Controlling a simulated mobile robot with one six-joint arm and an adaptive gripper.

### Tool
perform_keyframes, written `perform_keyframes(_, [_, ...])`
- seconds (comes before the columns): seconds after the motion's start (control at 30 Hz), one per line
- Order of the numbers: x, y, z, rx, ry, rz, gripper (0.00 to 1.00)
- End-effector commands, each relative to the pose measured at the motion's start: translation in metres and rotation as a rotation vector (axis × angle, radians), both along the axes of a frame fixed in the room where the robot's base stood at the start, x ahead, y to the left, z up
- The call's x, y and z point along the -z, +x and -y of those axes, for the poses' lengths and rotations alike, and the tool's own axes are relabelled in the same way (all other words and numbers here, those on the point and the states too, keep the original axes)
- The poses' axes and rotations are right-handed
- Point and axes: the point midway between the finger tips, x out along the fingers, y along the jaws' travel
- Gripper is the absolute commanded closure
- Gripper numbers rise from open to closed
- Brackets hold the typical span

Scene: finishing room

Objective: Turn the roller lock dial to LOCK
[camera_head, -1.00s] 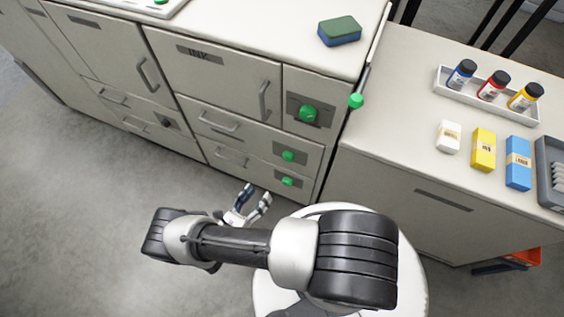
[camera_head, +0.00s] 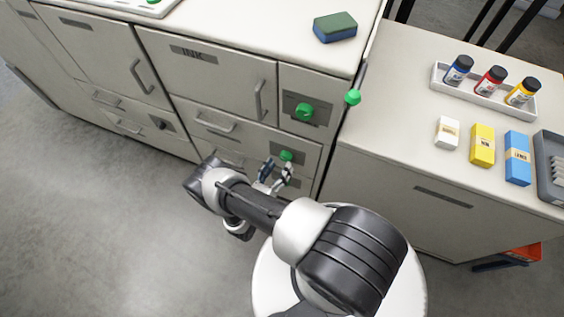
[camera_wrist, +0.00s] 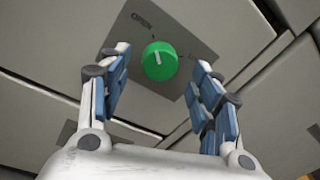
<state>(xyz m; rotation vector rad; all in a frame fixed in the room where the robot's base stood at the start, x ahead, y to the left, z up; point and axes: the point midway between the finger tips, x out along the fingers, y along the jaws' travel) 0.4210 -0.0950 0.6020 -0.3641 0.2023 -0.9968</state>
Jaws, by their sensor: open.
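In the wrist view, a round green dial (camera_wrist: 159,61) sits on a grey plate (camera_wrist: 190,45) lettered OPEN. Its white pointer line leans up and slightly left, toward the small mark by that word. No LOCK lettering is readable. My gripper (camera_wrist: 162,57) is open and empty, its blue-padded fingers appearing either side of the dial with visible gaps. In the head view, my gripper (camera_head: 277,167) is in front of the cabinet's small drawers, just below a small green dial (camera_head: 286,155). I cannot tell for certain which cabinet dial the wrist view shows.
A larger green dial (camera_head: 305,110) is on the door above. A green-tipped lever (camera_head: 352,97) stands out at the cabinet's right edge. A sponge (camera_head: 335,27) lies on top. The right counter holds a tray of bottles (camera_head: 435,78) and several small boxes. Open floor lies left.

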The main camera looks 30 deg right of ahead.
Motion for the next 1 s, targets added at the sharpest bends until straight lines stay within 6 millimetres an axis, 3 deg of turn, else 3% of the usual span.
perform_keyframes(0.2, [0.0,0.013,0.022,0.002,-0.001,0.0,0.42])
perform_keyframes(0.6, [0.0,0.017,0.027,0.0,-0.001,0.0,0.43])
perform_keyframes(1.0, [0.0,0.017,0.027,0.0,-0.001,0.0,0.69])
